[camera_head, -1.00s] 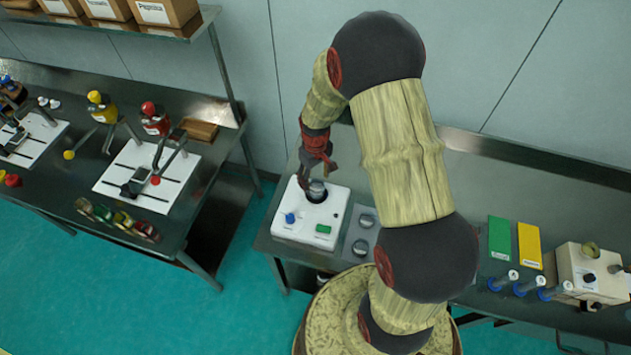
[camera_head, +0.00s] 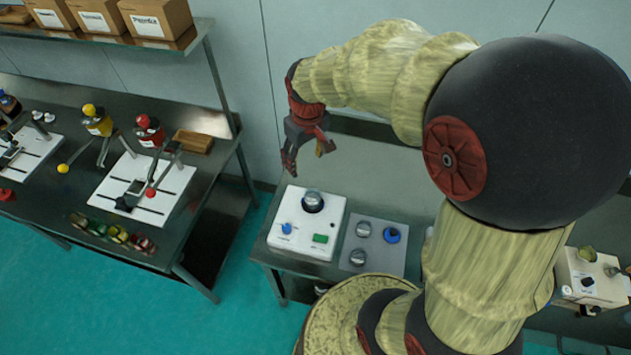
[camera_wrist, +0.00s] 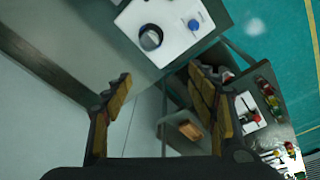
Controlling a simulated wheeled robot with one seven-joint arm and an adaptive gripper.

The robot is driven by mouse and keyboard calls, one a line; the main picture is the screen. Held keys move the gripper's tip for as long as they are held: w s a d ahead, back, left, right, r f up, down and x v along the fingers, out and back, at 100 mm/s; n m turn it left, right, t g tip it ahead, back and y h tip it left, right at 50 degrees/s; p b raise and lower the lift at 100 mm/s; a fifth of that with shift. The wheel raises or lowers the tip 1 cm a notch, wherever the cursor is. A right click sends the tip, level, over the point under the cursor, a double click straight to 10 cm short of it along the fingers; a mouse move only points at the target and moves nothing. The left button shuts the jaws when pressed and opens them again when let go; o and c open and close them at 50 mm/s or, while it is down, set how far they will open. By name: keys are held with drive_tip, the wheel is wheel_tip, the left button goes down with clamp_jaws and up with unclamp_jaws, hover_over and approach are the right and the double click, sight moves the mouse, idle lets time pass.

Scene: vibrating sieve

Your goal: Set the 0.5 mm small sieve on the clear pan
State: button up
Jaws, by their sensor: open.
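A small round clear-grey piece (camera_head: 313,200) sits on the dark round seat of the white sieve shaker (camera_head: 295,240). It also shows in the wrist view (camera_wrist: 151,38). I take it for the clear pan, perhaps with something stacked on it; I cannot tell. Beside the shaker, a grey plate (camera_head: 376,264) holds two small silver round pieces (camera_head: 363,229) (camera_head: 357,257) and a blue-topped piece (camera_head: 391,235). No size marking is readable, so I cannot tell which is the 0.5 mm sieve. My gripper (camera_head: 306,157) is open and empty, above and behind the shaker.
The shaker has a blue knob (camera_head: 286,228) and green switch (camera_head: 320,238). The wall stands close behind my gripper. At left, another table (camera_head: 185,235) carries white boards with red and yellow tools. A cream device (camera_head: 590,285) stands at far right, partly behind my arm.

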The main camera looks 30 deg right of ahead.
drive_tip(key=s+a+r+t, duration=0.2)
drive_tip(key=s+a+r, duration=0.1)
drive_tip(key=s+r, duration=0.4)
drive_tip(key=s+a+r+m+t, duration=0.1)
drive_tip(key=s+a+r+t, duration=0.1)
drive_tip(key=s+r, duration=0.4)
drive_tip(key=s+a, duration=0.1)
drive_tip(key=s, duration=0.2)
drive_tip(key=shift+s+a+r, duration=0.2)
drive_tip(key=shift+s+r, duration=0.15)
wheel_tip(320, 180, down, 16)
drive_tip(key=b, duration=1.6)
drive_tip(key=shift+c, duration=0.8)
